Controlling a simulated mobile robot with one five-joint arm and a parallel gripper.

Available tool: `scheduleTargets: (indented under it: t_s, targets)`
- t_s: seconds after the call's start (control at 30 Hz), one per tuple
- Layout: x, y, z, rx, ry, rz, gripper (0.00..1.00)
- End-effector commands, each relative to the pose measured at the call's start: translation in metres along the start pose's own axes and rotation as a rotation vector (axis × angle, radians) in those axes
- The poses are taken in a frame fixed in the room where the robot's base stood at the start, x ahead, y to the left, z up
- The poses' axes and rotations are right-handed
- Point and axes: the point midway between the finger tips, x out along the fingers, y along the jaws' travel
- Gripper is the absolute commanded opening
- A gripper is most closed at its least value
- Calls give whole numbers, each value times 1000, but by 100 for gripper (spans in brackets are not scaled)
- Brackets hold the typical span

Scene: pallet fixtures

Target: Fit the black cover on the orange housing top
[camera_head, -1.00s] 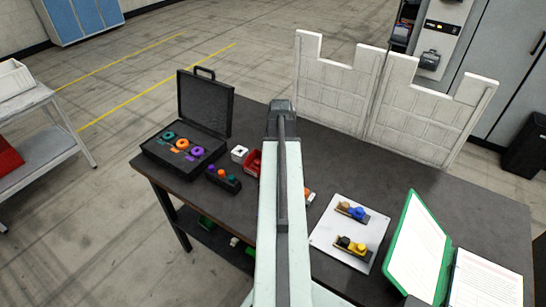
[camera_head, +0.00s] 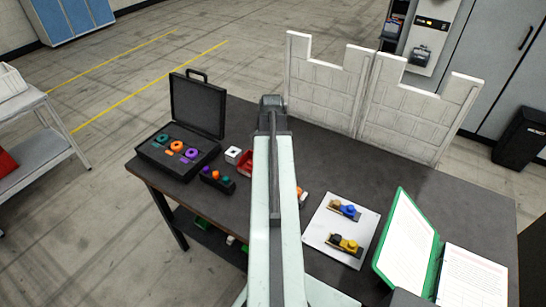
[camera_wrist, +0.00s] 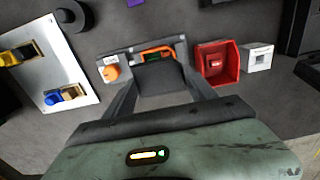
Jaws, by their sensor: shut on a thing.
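The black cover (camera_wrist: 168,80) is a dark flat piece between the two fingers of my gripper (camera_wrist: 160,72) in the wrist view. The orange housing (camera_wrist: 157,49) shows just beyond it, as an orange rim around a dark and green inside. It sits in a grey fixture (camera_wrist: 180,50). The cover lies in front of the housing in the picture and hides its near part. I cannot tell whether they touch. In the head view my arm hides the cover, the housing and the fingers.
An orange knob (camera_wrist: 111,72) is close left of the housing. A red bin (camera_wrist: 217,62) and a white box (camera_wrist: 257,57) stand to its right. A white board (camera_head: 318,228) with connectors lies right of my arm. An open black case (camera_head: 150,152) is at left; white panels (camera_head: 325,90) stand behind.

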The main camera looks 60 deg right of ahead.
Motion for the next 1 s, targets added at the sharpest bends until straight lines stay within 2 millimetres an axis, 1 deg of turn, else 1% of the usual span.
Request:
scheduleTargets:
  t_s: [0.17, 0.6, 0.7, 1.0]
  targets:
    - [8, 0, 0, -2, 0, 0, 26]
    - [53, 1, -1, -3, 0, 0, 26]
    - [56, 1, -1, -2, 0, 0, 26]
    - [55, 1, -1, -2, 0, 0, 26]
